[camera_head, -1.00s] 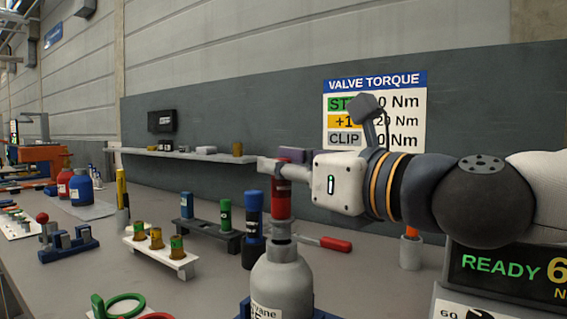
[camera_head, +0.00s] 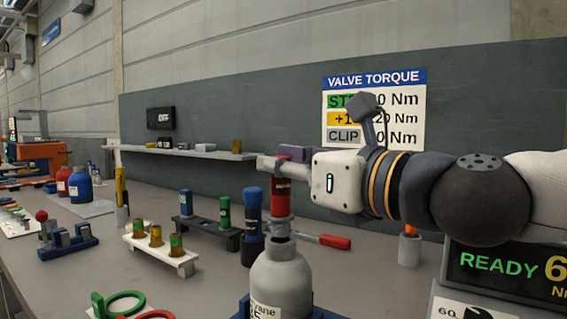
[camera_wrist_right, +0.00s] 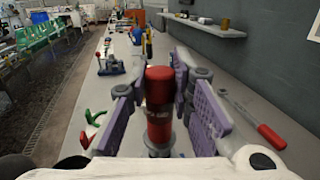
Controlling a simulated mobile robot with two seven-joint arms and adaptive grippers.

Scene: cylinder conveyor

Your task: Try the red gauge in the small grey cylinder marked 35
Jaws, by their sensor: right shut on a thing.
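The red gauge (camera_head: 281,199) is upright, directly above the neck of the small grey cylinder (camera_head: 281,280), whose label ends in "ane" with a partly cut number below. The gauge's lower end meets or nearly meets the neck; I cannot tell whether it is inside. My right gripper (camera_head: 272,165) is shut on the gauge's upper part. In the right wrist view the red gauge (camera_wrist_right: 159,105) stands between the purple finger pads of my right gripper (camera_wrist_right: 160,85). My left gripper is not in view.
A blue gauge (camera_head: 252,225) stands just left of the cylinder. A red-handled tool (camera_head: 333,241) lies behind right. A READY display (camera_head: 500,268) stands at right.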

